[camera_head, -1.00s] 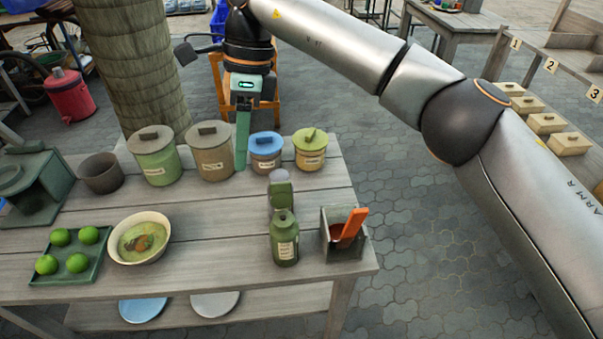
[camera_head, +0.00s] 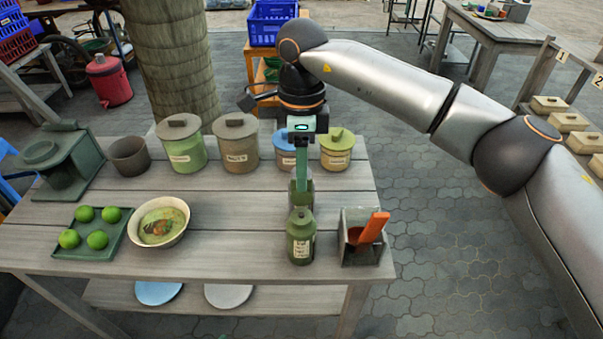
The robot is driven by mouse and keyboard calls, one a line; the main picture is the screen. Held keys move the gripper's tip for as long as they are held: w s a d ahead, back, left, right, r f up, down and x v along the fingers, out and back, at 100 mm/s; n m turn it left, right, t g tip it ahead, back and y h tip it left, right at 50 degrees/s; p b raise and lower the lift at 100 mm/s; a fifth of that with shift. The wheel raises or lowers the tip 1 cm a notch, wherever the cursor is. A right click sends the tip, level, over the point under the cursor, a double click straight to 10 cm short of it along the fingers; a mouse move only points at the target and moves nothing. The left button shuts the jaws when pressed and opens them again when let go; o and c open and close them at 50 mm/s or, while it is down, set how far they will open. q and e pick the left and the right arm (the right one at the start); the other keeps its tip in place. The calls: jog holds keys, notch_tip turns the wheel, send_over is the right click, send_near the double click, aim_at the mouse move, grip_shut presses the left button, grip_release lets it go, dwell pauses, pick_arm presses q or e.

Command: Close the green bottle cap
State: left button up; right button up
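The green bottle (camera_head: 301,240) stands upright near the front right of the wooden table, with a pale label on its side. A grey-green piece (camera_head: 295,200) shows directly behind its neck; I cannot tell whether it is the opened cap or a separate thing. My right gripper (camera_head: 304,186) points down from behind, its green fingers overlapping that piece in the head view. Its fingers line up edge-on, so their opening and any contact are hidden. My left gripper is out of view.
A square container (camera_head: 355,254) with an orange-handled tool stands just right of the bottle. Lidded jars (camera_head: 237,143) line the table's back. A soup bowl (camera_head: 160,222) and a tray of limes (camera_head: 64,246) are at left. The table between bowl and bottle is clear.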

jog(key=shift+f, duration=0.6)
grip_shut()
